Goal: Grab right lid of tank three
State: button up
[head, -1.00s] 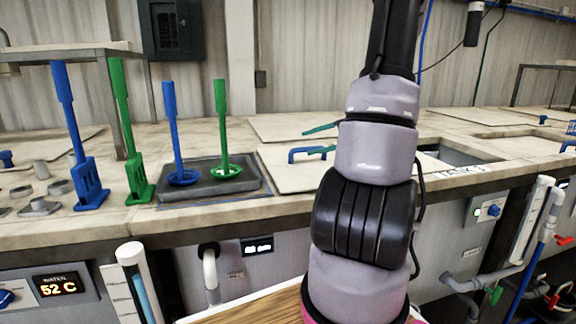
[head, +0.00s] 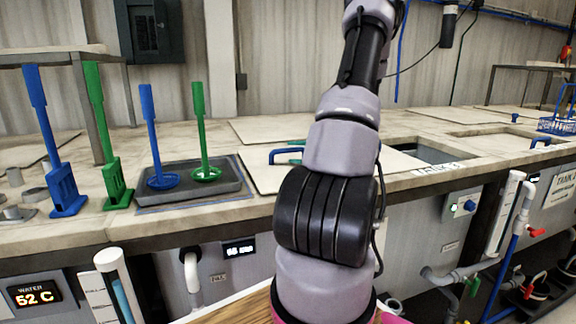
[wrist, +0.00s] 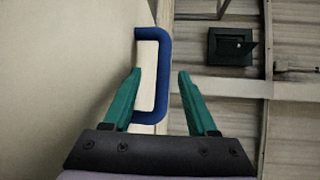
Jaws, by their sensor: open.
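A pale flat lid (head: 258,174) with a blue bar handle (head: 283,152) lies on the bench behind my arm, left of an open tank and a partly hidden tank label (head: 438,168). Much of the lid is hidden by my arm. In the wrist view the blue handle (wrist: 163,75) stands out from the pale lid surface (wrist: 70,70). My gripper (wrist: 160,74) is open with teal fingers. The handle's long bar shows between them, nearer the left finger; I cannot tell if they touch. In the head view only bits of teal show by the handle.
A grey tray (head: 205,190) with blue and green dippers sits left of the lid. Blue (head: 63,185) and green (head: 113,180) holders stand farther left. An open tank (head: 437,154) lies right of my arm. A blue basket (head: 557,124) is at far right.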

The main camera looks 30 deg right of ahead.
aim_at(289, 151)
jog(key=x, duration=0.4)
jog(key=shift+r, duration=0.15)
grip_shut()
dwell(1.2)
